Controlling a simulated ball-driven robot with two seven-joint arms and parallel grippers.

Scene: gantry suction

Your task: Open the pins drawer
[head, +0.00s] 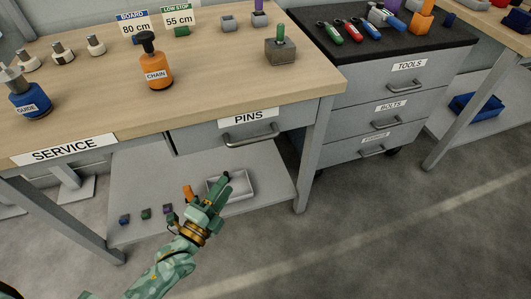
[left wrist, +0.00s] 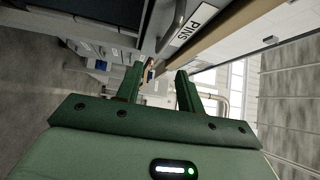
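The pins drawer (head: 232,137) is a grey drawer under the wooden bench top, with a white PINS label (head: 248,118) and a grey bar handle (head: 250,138). It looks shut. The PINS label also shows in the left wrist view (left wrist: 193,25), turned on its side. My left gripper (head: 207,184) is in front of and below the drawer, apart from the handle. Its two fingers stand apart in the left wrist view (left wrist: 157,88), with nothing seen between them. My right gripper is in neither view.
The wooden bench top (head: 200,92) holds an orange CHAIN bottle (head: 156,70) and a blue GUIDE bottle (head: 30,102). A lower shelf holds a white tray (head: 240,187) and small blocks. A grey tool cabinet (head: 375,100) stands right of the bench leg (head: 312,155). Floor in front is clear.

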